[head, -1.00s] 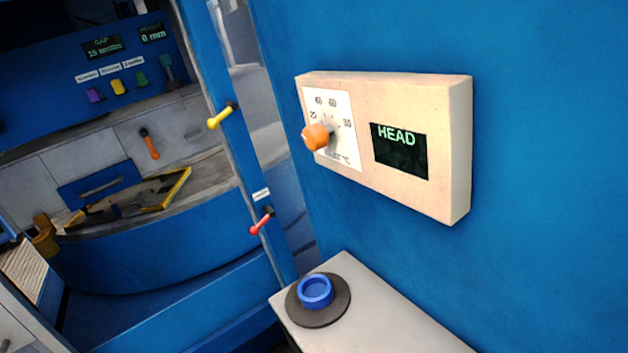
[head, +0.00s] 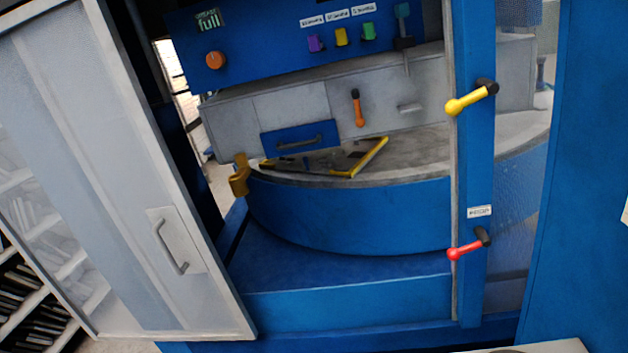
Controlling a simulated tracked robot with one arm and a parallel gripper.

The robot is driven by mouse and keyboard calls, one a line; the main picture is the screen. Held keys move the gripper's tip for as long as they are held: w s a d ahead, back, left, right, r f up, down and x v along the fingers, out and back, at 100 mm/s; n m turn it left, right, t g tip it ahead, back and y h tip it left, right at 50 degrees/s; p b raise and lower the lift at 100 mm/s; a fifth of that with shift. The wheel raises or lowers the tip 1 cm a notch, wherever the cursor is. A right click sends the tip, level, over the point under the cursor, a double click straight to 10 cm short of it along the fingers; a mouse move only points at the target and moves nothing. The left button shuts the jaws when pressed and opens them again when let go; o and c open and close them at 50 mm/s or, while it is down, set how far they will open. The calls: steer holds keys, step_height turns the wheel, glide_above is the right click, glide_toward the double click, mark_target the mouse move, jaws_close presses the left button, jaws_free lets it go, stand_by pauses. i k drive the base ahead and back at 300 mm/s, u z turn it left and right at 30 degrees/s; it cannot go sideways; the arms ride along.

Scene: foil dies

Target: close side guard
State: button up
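The side guard looks to be the framed, see-through panel (head: 95,170) at the left of the head view. It stands open, swung out or slid to the left of the blue machine (head: 350,285). Its grey bar handle (head: 171,246) sits on a pale plate near the panel's right edge. The opening to its right shows the machine's round blue bed (head: 350,215). A blue post (head: 474,170) with a yellow-handled lever (head: 470,98) and a red-handled lever (head: 468,245) stands at the right of the opening. My gripper does not show in this view.
A yellow-edged frame (head: 368,157) lies on the bed's top. An orange-handled lever (head: 358,108) and a blue drawer (head: 299,140) are behind it. A control panel (head: 265,45) with coloured knobs is above. Shelves of dark items (head: 35,305) show at lower left. A blue wall (head: 590,170) closes the right.

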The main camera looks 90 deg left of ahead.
mark_target(179, 232)
steer(key=u, duration=1)
steer(key=i, duration=0.1)
steer(key=u, duration=2.7)
steer(key=i, duration=1)
steer(key=z, duration=1.8)
